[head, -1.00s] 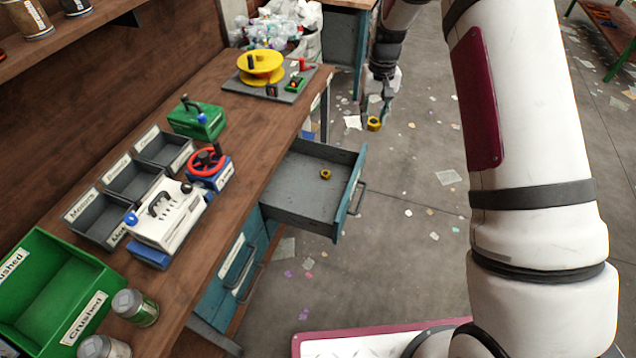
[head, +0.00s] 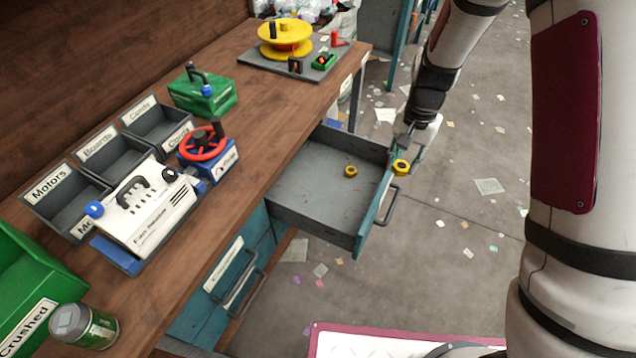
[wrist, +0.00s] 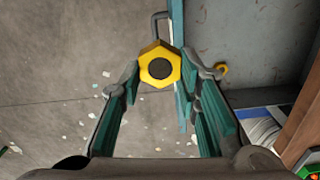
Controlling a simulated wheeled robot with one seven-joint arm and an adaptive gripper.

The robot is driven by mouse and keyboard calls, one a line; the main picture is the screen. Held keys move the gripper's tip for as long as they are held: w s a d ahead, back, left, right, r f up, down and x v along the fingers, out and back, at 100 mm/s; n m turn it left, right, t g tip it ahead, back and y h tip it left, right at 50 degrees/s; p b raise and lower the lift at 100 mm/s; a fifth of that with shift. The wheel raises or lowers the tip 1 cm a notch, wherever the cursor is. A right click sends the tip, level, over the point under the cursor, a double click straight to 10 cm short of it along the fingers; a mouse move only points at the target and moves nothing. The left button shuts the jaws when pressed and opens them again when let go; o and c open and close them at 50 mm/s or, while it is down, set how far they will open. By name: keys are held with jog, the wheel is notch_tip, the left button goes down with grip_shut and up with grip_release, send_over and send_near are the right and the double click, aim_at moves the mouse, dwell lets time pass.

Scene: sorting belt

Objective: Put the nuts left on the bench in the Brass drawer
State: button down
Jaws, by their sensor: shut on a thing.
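My gripper (head: 408,158) is shut on a brass nut (head: 400,167), a yellow hexagonal piece with a dark hole. In the wrist view the held nut (wrist: 160,67) sits between the fingertips of my gripper (wrist: 161,80). In the head view it shows by the front edge of the open drawer (head: 310,196). Another nut (head: 350,171) lies on the drawer floor; in the wrist view this second nut (wrist: 220,69) is partly hidden by a finger. The drawer's label is not visible. No loose nut shows on the visible bench top (head: 255,130).
On the bench stand a white machine (head: 140,215), a red handwheel device (head: 204,146), a green box (head: 203,98) and a yellow reel (head: 287,48). A shut drawer with a handle (head: 240,292) is nearer me. Floor beyond the drawer is open, with scattered scraps.

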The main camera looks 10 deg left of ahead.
jog(key=w+a+f+m+b, duration=0.2)
jog(key=a+f+m+b, duration=0.2)
jog(key=a+f+m, duration=0.4)
jog(key=m+b, duration=0.4)
jog(key=m, duration=0.5)
send_over(332, 214)
notch_tip(332, 214, down, 7)
notch_tip(332, 214, down, 9)
jog(key=shift+w+f+b, duration=0.15)
jog(key=shift+b, duration=0.4)
jog(key=shift+f, duration=0.15)
jog(key=shift+f, duration=0.35)
jog(key=shift+f, duration=0.15)
jog(key=c, duration=1.2)
grip_release()
